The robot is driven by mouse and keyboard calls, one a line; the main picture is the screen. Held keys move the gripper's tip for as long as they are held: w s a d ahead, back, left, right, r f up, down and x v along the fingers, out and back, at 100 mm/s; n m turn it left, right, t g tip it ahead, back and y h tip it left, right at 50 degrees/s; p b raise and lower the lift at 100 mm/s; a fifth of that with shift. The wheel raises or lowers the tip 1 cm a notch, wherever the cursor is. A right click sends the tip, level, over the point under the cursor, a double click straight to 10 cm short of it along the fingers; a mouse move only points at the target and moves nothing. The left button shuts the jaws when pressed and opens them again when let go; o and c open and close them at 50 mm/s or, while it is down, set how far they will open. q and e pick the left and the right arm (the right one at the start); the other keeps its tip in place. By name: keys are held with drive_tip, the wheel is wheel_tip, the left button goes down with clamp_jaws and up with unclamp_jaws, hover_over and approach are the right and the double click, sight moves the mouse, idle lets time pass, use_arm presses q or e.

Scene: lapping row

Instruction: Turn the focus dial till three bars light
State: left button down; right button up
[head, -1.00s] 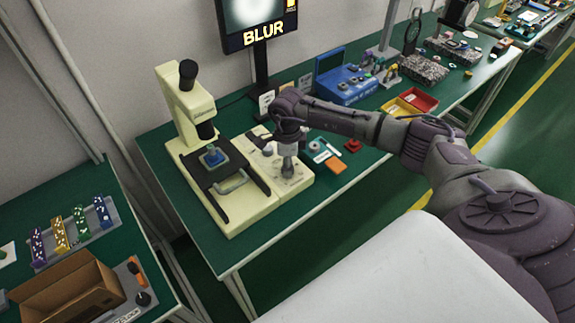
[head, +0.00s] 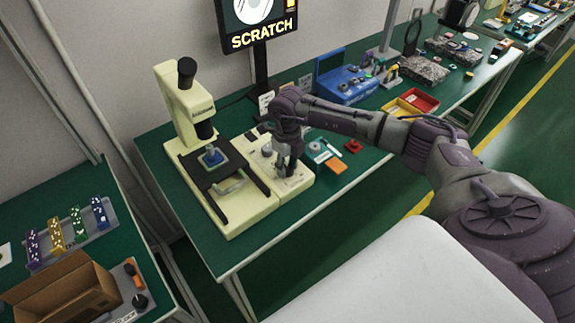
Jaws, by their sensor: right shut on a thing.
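My right gripper (head: 289,171) points down over the cream control panel (head: 297,186) beside the microscope. It is shut on a dial there, which its fingers mostly hide. The cream microscope (head: 178,110) stands to the left, with a small blue piece (head: 212,157) on its dark stage. The monitor (head: 258,22) behind reads SCRATCH under a sharp-edged pale disc. Yellow bar marks show at its upper right, but the picture's top edge cuts the screen, so I cannot tell how many are lit. My left gripper is not in view.
A grey knob (head: 267,150) stands on the panel, left of the gripper. An orange tile (head: 336,165) and a red piece (head: 354,146) lie to the right. A blue box (head: 343,86) and red and yellow bins (head: 418,101) stand farther back. The green bench front is clear.

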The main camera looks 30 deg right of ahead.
sight(288, 168)
drive_tip(key=shift+m, duration=0.3)
drive_tip(key=o, duration=1.1)
drive_tip(key=shift+o, duration=0.2)
wheel_tip(288, 168, up, 12)
